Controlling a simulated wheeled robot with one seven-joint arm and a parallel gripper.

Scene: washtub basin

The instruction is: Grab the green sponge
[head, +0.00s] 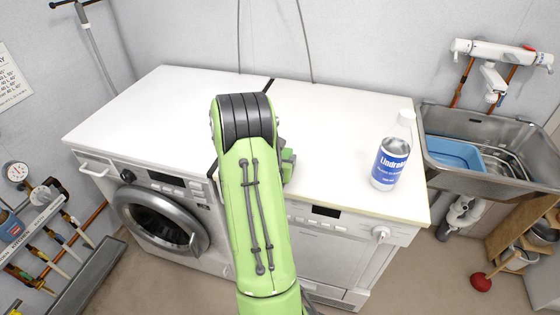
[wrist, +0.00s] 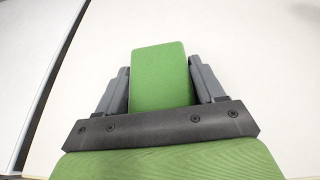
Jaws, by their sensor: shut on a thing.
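The green sponge (wrist: 160,75) is a plain green block between the two grey fingers of my gripper (wrist: 160,85) in the wrist view. The fingers press on its left and right sides, so my gripper is shut on it. White machine top shows behind the sponge; I cannot tell whether the sponge touches it. In the head view my green arm hides most of the gripper. A small green and grey part shows just right of the arm, over the right machine's front edge, and I cannot tell whether it is sponge or gripper.
A bottle with a blue label (head: 390,160) stands on the right white machine top (head: 330,115). A front-loading washer (head: 160,215) stands at left. A steel sink (head: 440,175) with a blue tub (head: 453,153) is at far right. The left machine top (head: 165,110) is clear.

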